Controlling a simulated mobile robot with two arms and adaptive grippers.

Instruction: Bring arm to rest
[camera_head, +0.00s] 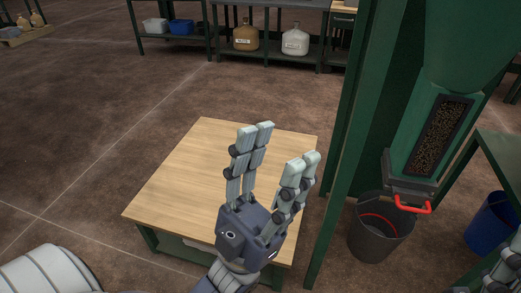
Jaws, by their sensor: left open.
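My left gripper (281,146) is open and empty, with its fingers spread and pointing up and away in the picture. It shows in front of the wooden table (180,185) and covers part of its top and right side. The bare part of the tabletop is empty. Part of my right gripper (503,272) shows at the lower right corner, cut off by the frame, so its jaws cannot be judged.
A green post (350,130) stands right of the table. Beyond it, a green hopper with a grain window (440,135) and red handle hangs over a dark bucket (378,235). A blue bucket (492,222) stands at right. A shelf (265,55) holds jugs behind. Floor at left is clear.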

